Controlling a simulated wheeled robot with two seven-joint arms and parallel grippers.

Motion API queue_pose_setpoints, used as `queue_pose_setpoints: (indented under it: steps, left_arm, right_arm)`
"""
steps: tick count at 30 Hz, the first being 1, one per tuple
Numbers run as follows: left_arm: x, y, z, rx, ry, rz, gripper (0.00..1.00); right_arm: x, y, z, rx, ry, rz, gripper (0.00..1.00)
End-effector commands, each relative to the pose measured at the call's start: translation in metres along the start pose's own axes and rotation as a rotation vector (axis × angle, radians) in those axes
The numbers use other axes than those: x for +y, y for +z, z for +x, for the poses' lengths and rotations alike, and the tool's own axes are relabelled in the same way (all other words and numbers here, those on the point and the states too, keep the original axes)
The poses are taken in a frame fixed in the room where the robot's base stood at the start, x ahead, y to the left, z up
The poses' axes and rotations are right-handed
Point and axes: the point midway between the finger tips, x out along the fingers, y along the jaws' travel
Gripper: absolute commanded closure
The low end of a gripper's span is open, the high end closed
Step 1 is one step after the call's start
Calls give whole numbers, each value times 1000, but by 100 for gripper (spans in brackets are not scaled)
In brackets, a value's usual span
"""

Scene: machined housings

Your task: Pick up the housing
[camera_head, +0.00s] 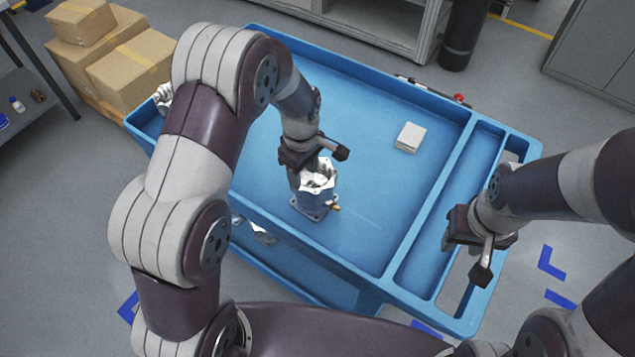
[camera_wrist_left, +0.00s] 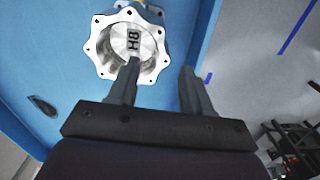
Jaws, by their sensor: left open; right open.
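A shiny metal housing (camera_head: 314,196) stands upright on the blue cart near its front edge, with a flanged base and a small brass fitting on its right side. In the left wrist view the housing (camera_wrist_left: 104,47) shows its round bolted flange and an "H8" mark inside. My left gripper (camera_head: 306,170) is just above and behind the housing. In the left wrist view its two open fingers (camera_wrist_left: 160,80) show, one overlapping the housing's opening and the other to the right of it. Contact cannot be told. My right gripper (camera_head: 476,262) is open and empty over the cart's right side.
The blue cart (camera_head: 375,120) has a raised rim and narrow compartments on the right. A small white block (camera_head: 410,137) lies toward the back right. Another metal part (camera_head: 163,97) is at the far left corner. The cart's middle is clear.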

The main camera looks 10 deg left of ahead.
Motion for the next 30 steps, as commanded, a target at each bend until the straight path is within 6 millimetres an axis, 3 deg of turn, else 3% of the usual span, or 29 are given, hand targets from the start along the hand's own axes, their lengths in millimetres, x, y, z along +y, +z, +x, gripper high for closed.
queue_pose_setpoints:
  steps: [12, 20, 21, 25, 26, 30]
  left_arm:
    - [5, -4, 63, 0, 0, 2, 50]
    - [6, -5, 73, 1, 4, 3, 50]
    - [6, -5, 73, 1, 4, 3, 54]
    - [6, -5, 72, 1, 4, 3, 96]
    - [6, -5, 72, 1, 4, 3, 100]
    - [6, -5, 72, 1, 4, 3, 100]
  right_arm:
    - [0, -2, -18, 0, 0, 0, 57]
    - [0, -2, -18, 0, 0, 0, 57]
    - [0, -2, -18, 0, 0, 0, 57]
    - [0, -2, -18, 0, 0, 0, 57]
    - [0, -2, -18, 0, 0, 0, 57]
    - [0, -2, -18, 0, 0, 0, 57]
